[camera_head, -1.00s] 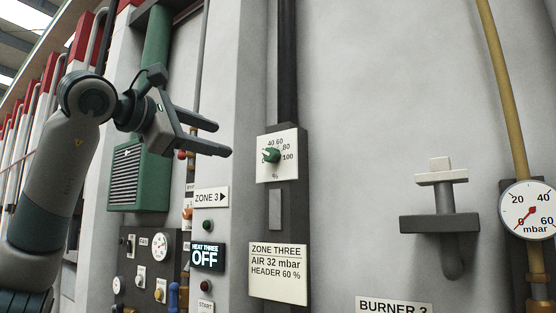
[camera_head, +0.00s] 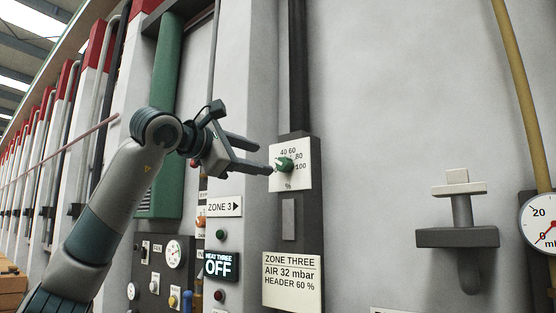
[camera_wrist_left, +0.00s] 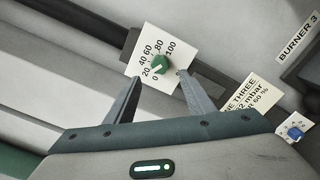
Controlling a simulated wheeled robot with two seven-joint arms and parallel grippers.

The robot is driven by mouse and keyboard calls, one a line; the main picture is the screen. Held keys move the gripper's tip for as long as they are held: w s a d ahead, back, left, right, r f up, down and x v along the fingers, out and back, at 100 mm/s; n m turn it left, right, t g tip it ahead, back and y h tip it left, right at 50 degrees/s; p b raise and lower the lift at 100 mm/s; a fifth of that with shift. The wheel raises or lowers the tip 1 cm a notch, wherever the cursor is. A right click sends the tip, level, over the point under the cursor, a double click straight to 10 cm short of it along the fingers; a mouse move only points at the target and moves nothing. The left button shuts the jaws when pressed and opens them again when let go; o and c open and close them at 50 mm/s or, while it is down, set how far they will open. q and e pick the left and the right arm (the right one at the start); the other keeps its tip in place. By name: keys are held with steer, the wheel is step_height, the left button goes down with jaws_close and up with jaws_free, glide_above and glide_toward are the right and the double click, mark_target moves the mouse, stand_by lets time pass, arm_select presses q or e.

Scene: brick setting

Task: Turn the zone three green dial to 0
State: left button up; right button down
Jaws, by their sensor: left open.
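The green zone three dial (camera_head: 285,164) sits on a white scale plate (camera_head: 303,181) marked 0 to 100, on a dark grey box on the wall. The dial also shows in the left wrist view (camera_wrist_left: 161,64); its pale mark seems to point to the low end of the scale, but the exact value is hard to read. My left gripper (camera_head: 264,157) is open and empty, just left of the dial in the head view. In the left wrist view the fingertips (camera_wrist_left: 160,76) lie either side of the dial, apart from it. My right gripper is not in view.
A ZONE THREE sign (camera_head: 292,281) is below the dial. A control panel (camera_head: 163,262) with gauges and a HEAT THREE OFF display (camera_head: 221,265) are lower left. A dark bracket (camera_head: 457,237) juts from the wall at right. The wall between is bare.

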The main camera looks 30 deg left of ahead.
mark_target(281, 164)
arm_select(q)
steer(key=w, duration=0.2)
steer(key=w+p, duration=0.1)
steer(key=w, duration=0.2)
steer(key=w+p, duration=0.1)
steer(key=w, duration=0.1)
steer(key=shift+w+d, duration=0.35)
steer(key=shift+w, duration=0.35)
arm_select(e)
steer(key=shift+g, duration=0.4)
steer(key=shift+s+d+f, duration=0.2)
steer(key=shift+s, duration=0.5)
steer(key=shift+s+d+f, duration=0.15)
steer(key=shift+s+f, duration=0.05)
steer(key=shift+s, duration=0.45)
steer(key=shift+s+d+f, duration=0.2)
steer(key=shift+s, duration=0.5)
arm_select(q)
steer(key=shift+c, duration=0.7)
steer(key=c, duration=0.9)
